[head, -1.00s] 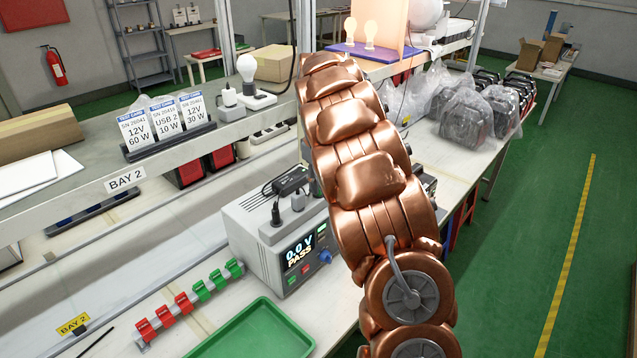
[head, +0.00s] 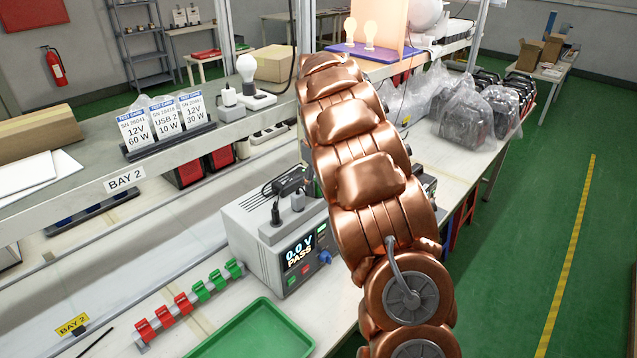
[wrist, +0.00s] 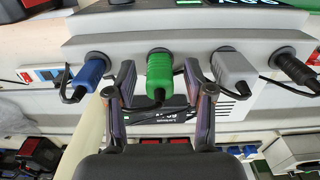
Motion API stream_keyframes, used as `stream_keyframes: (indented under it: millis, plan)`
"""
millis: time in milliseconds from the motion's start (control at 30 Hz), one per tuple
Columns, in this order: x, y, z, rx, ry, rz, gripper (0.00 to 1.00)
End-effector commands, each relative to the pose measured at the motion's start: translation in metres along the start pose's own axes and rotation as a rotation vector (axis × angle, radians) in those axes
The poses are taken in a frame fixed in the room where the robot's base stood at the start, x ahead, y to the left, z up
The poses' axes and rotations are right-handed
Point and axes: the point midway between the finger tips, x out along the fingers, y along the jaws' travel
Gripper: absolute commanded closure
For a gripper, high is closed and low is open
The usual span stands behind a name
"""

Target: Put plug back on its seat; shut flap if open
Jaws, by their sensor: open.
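In the wrist view a green plug (wrist: 160,80) stands in the front of a grey housing (wrist: 130,38). My gripper (wrist: 159,72) is open, one finger on each side of the green plug; I cannot tell whether either finger touches it. A blue plug (wrist: 89,70) is to its left, a grey plug (wrist: 233,70) and a black plug (wrist: 295,70) to its right, with thin black leads at the blue and grey ones. I cannot make out a flap. In the head view my arm hides the gripper and these plugs.
A tester box (head: 262,228) reading 0.0 V PASS stands on the bench. A green tray (head: 255,335) and a row of red and green clips (head: 190,300) lie in front of it. A shelf above holds test cards (head: 165,118) and a bulb (head: 246,68).

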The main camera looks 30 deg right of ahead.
Motion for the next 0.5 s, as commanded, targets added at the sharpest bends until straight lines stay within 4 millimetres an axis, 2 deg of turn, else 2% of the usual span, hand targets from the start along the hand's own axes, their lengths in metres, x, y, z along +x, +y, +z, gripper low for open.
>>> stream_keyframes:
  millis: [300,500]
  plan:
    - [-0.003,0.0,0.0,0.0,0.0,0.0,0.47]
    - [-0.026,0.001,-0.002,-0.001,0.006,0.002,0.47]
